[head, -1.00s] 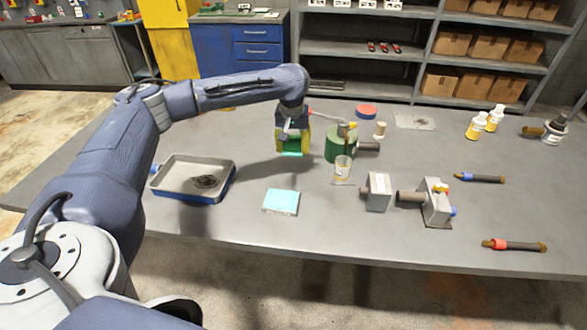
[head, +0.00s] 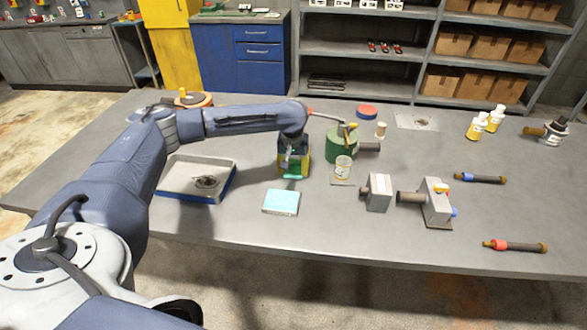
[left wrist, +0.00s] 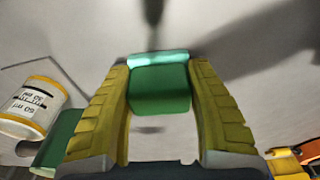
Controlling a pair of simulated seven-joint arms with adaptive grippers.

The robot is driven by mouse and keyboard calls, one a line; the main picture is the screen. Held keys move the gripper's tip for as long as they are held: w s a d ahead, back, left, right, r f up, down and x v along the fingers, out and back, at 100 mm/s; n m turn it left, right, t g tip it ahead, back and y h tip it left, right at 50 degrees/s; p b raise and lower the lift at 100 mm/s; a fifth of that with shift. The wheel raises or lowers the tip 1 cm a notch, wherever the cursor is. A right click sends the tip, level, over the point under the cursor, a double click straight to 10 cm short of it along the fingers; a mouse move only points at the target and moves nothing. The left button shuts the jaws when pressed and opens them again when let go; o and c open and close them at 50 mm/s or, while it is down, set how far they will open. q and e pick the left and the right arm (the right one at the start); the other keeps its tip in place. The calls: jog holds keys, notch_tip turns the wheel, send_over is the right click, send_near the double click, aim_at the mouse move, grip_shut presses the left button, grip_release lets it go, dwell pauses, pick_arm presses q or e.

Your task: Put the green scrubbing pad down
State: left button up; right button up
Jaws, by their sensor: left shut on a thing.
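My left gripper (head: 293,172) points down over the table (head: 330,225), behind the light cyan block (head: 281,202). It is shut on the green scrubbing pad (head: 293,177). In the left wrist view the pad (left wrist: 159,85) sits between the two yellow fingers of the gripper (left wrist: 160,95). The pad is low, close to the tabletop; I cannot tell whether it touches. My right gripper is in neither view.
A green can (head: 341,146) and a small labelled cup (head: 343,167) stand just right of the gripper. A metal tray (head: 225,186) with a blue side lies to its left. Grey metal parts (head: 378,193) stand further right. Bare table lies between tray and cyan block.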

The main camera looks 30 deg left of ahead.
aim_at(293, 164)
pick_arm(q)
jog(key=shift+f, duration=0.1)
jog(key=o, duration=1.1)
jog(key=r, duration=0.4)
jog(key=s+r, duration=0.1)
jog(key=r, duration=0.7)
jog(key=shift+s+d, duration=0.25)
jog(key=shift+d, duration=0.1)
